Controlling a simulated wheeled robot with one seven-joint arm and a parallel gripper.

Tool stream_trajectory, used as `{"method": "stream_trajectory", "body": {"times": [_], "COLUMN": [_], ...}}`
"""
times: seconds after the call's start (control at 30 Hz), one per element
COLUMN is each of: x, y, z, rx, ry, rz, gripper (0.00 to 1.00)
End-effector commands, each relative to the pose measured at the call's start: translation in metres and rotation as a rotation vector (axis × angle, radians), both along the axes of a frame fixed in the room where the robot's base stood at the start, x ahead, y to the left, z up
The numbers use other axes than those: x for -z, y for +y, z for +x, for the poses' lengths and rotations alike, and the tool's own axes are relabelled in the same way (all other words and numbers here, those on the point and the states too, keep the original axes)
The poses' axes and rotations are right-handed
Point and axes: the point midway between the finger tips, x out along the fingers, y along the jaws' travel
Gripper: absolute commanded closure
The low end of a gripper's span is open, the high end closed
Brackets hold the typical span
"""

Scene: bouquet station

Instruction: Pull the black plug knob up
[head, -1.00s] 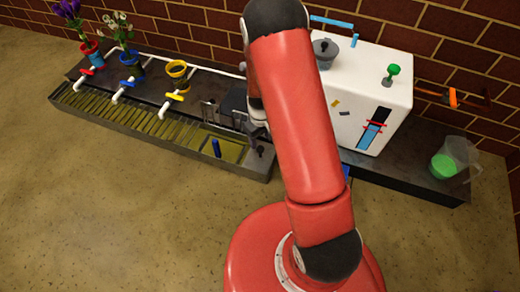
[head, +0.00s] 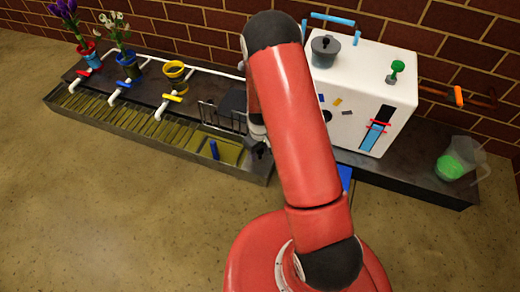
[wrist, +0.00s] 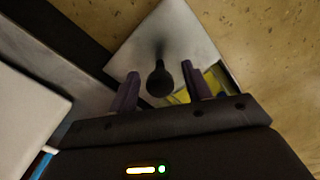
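The black plug knob (wrist: 159,82) is round and dark and stands on a pale grey metal plate (wrist: 180,38) in the wrist view. My gripper (wrist: 160,71) is open, with one dark finger on each side of the knob and a visible gap on both sides. In the head view my gripper (head: 258,142) is low at the right end of the trough (head: 160,145), partly hidden by my red arm. How far the fingers reach down past the knob is hard to tell.
A white machine (head: 350,95) stands right of my arm, with a grey cup and a green knob on top. A blue post (head: 214,149) stands in the basin beside my gripper. Flower pots, white pipes and a yellow pot (head: 174,76) are left. A jug (head: 458,160) is far right.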

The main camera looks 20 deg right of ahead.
Motion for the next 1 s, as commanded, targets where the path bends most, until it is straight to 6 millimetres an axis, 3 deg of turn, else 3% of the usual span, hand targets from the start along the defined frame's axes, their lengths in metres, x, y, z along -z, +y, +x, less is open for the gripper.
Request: {"method": "stream_trajectory", "body": {"times": [0.03, 0.27, 1.0], "x": [0.000, 0.000, -0.018], "y": [0.000, 0.000, 0.000], "z": [0.000, 0.000, 0.000], "rx": [0.000, 0.000, 0.001], "ry": [0.000, 0.000, 0.001], "rz": [0.000, 0.000, 0.001], "gripper": [0.58, 0.86, 0.86]}}
